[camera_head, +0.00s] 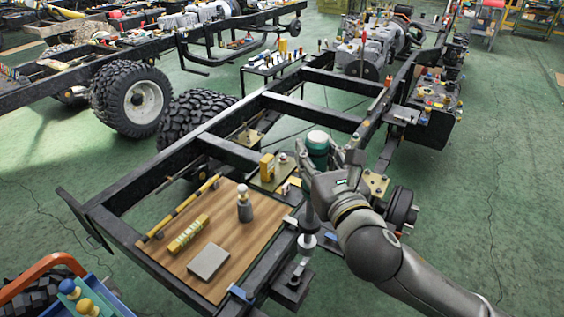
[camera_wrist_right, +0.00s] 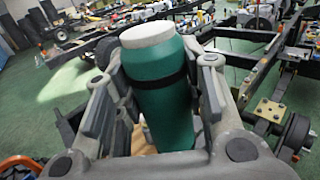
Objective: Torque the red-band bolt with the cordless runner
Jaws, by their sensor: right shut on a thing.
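My right gripper (camera_head: 325,165) is shut around a green cylinder (camera_head: 318,148) with a pale grey top, held above the chassis frame. The right wrist view shows the cylinder (camera_wrist_right: 160,92) slightly tilted between the fingers, with a black band around it. I cannot tell for sure whether it is the cordless runner. A small bolt-like piece with a reddish part (camera_head: 283,158) stands by a tan plate, left of the gripper. I cannot make out for sure which bolt has the red band. My left gripper is not in view.
A wooden board (camera_head: 225,280) on the frame carries a grey-black bottle (camera_head: 244,205), a yellow block (camera_head: 188,234), a grey flat box (camera_head: 208,262) and a yellow-black bar (camera_head: 183,208). Black frame rails (camera_head: 160,262) surround it. A blue bin (camera_head: 105,290) is at lower left. Green floor is clear at right.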

